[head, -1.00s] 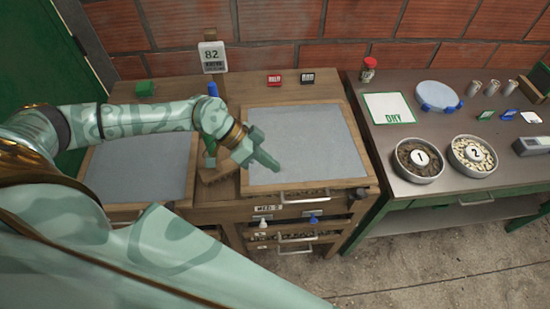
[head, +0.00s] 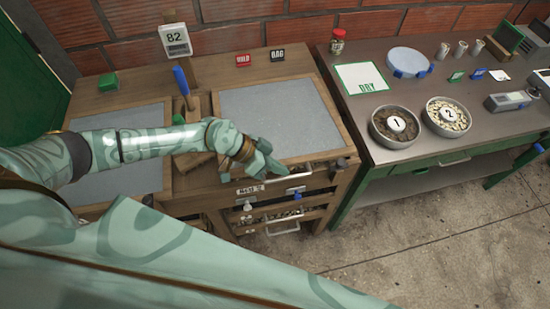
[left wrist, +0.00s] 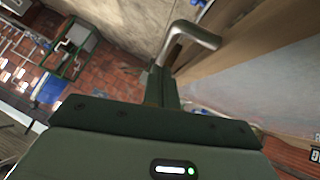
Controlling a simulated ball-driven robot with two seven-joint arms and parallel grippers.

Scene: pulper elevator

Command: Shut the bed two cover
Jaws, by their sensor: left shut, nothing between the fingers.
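The bed two cover is a flat grey panel (head: 285,118) set in the right half of the wooden bench, with a metal bar handle (head: 288,178) along its front edge. The handle also shows close up in the left wrist view (left wrist: 190,38). The fingers partly hide the cover's front edge. My right gripper is not in view.
A second grey panel (head: 118,165) lies to the left, partly behind my left arm. A blue-handled brush (head: 181,80) stands between the panels. Drawers with handles (head: 283,229) sit below the cover. A metal table (head: 440,170) with two bowls stands to the right.

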